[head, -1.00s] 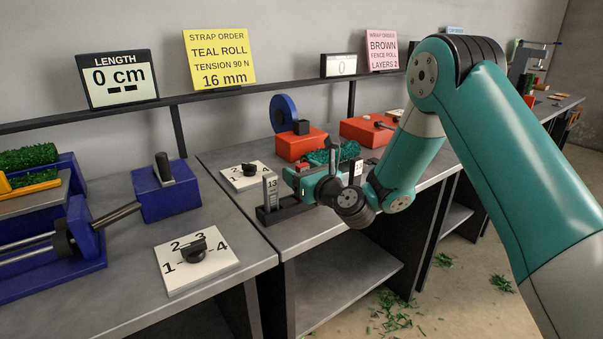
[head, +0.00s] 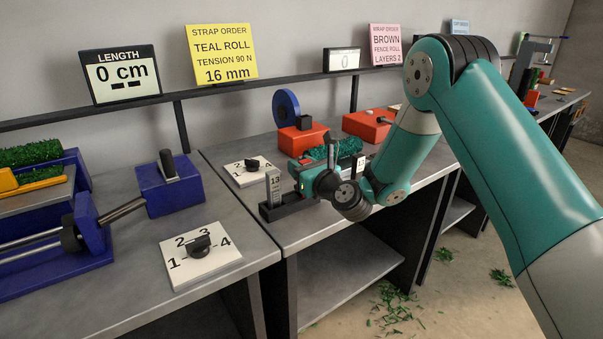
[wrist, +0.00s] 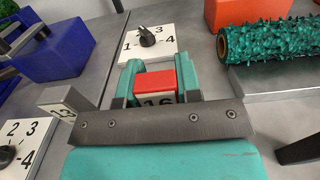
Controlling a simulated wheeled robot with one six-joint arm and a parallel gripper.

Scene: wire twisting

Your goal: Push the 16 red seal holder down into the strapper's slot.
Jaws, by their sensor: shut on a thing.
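My gripper (wrist: 157,88) is shut on the 16 red seal holder (wrist: 155,80), which stands between the two teal fingers with its red top showing. Its "16" label is partly covered by the dark bar of my gripper.
The grey 13 holder (head: 273,185) stands in a dark rack (head: 290,207) close to my gripper. A teal roll (wrist: 268,42) lies to the right. A dial plate (head: 248,171) lies behind and left. Another orange-red machine (head: 367,126) is at the back.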

